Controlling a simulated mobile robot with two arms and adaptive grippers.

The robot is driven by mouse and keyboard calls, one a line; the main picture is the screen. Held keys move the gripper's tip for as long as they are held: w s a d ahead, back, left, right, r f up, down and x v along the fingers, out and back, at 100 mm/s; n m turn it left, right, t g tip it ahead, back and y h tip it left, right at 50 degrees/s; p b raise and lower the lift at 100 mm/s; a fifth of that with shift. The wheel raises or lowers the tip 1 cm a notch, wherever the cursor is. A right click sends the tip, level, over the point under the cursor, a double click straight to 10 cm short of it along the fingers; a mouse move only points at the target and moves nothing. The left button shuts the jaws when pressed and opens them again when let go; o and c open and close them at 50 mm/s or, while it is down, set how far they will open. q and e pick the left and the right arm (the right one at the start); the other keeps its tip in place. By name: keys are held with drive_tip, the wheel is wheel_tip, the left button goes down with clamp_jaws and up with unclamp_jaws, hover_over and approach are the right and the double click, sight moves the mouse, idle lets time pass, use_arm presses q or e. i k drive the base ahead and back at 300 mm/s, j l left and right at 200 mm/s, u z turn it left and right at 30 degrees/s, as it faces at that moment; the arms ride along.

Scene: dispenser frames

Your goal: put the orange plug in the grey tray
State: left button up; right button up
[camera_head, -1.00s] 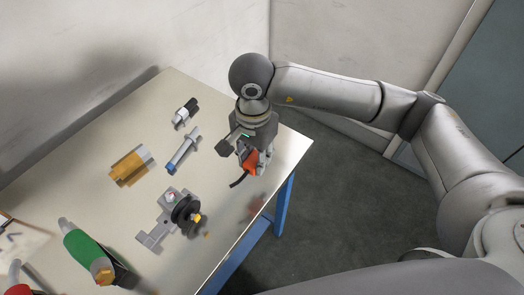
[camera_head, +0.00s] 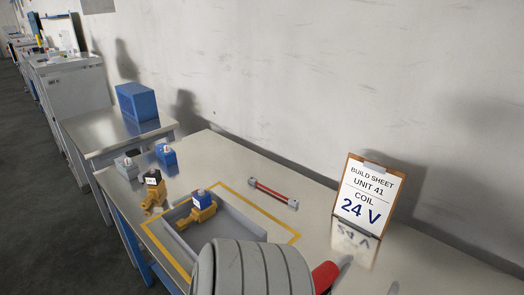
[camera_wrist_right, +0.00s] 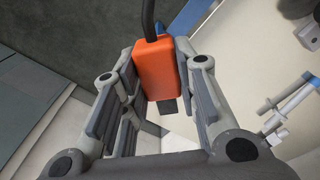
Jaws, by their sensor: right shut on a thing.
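The orange plug (camera_wrist_right: 160,68) is a block with a dark cord at its top end in the right wrist view. My right gripper (camera_wrist_right: 155,84) is shut on it, with a finger on each side. Neither the plug nor this gripper shows in the head view now. The grey tray (camera_head: 238,224) sits inside a yellow outline on the bench in the head view. A brass valve with a blue coil (camera_head: 202,200) lies in it. A grey arm part of mine (camera_head: 245,270) hides the tray's near side. My left gripper is not in view.
Another brass valve (camera_head: 155,188) stands left of the tray, with grey (camera_head: 126,168) and blue (camera_head: 165,154) coils behind. A red-and-grey rod (camera_head: 272,193) lies right of the tray. A build sheet board (camera_head: 364,197) stands farther right. In the wrist view, a metal part (camera_wrist_right: 285,108) lies on the table.

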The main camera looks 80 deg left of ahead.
sight(216, 227)
drive_tip(key=k+j+u, duration=0.1)
drive_tip(key=k+u, duration=0.2)
drive_tip(key=k, duration=0.35)
drive_tip(key=u, duration=1.55)
drive_tip(key=i+j+u, duration=0.25)
drive_tip(key=i+j, duration=0.15)
drive_tip(key=j, duration=0.15)
drive_tip(key=i+j+u, duration=0.3)
drive_tip(key=i+j, duration=0.15)
